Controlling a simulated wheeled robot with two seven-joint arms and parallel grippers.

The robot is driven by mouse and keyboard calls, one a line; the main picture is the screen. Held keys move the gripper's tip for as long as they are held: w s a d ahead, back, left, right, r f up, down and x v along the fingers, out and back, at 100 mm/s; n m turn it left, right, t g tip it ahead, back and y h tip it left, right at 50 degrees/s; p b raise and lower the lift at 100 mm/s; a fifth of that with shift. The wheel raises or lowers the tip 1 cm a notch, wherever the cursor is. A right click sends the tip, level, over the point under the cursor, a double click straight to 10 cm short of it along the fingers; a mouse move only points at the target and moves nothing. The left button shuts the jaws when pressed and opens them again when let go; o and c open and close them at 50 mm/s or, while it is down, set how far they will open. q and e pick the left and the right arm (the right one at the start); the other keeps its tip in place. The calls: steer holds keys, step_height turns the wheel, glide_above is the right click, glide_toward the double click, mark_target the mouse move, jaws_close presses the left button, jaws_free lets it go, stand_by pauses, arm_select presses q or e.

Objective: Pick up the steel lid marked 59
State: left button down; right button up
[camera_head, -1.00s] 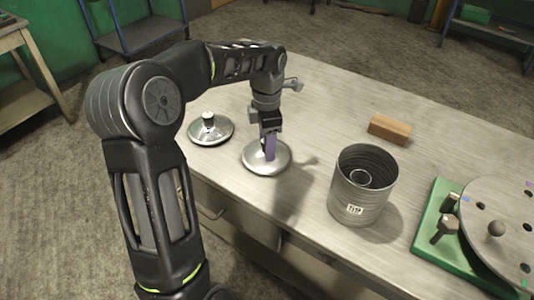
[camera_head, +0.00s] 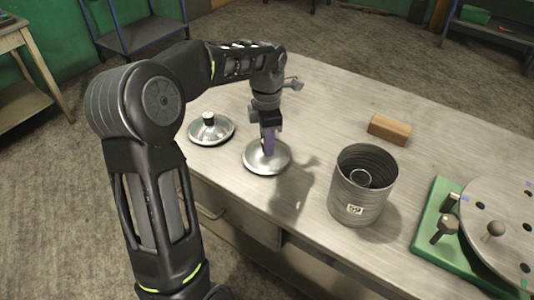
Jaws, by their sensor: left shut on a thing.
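I cannot tell whether the lid's rim has left the bench top. I see no mark on this lid. A second steel lid (camera_head: 211,132) with an upright knob lies to its left, and no number on it can be read. A ribbed steel can (camera_head: 360,185) with a label reading 59 stands to the right. My right gripper is out of view.
A wooden block (camera_head: 389,130) lies behind the can. A green base (camera_head: 430,222) with a round grey disc (camera_head: 505,225) and knobs takes up the right end of the bench (camera_head: 325,110). The bench's back middle is clear.

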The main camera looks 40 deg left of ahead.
arm_select(q)
steer(key=shift+s, duration=0.1)
step_height(320, 180, up, 8)
steer(key=shift+f, duration=0.15)
step_height(320, 180, up, 2)
steer(key=shift+r+p, duration=0.2)
steer(key=shift+p, duration=0.65)
steer(key=shift+f, duration=0.1)
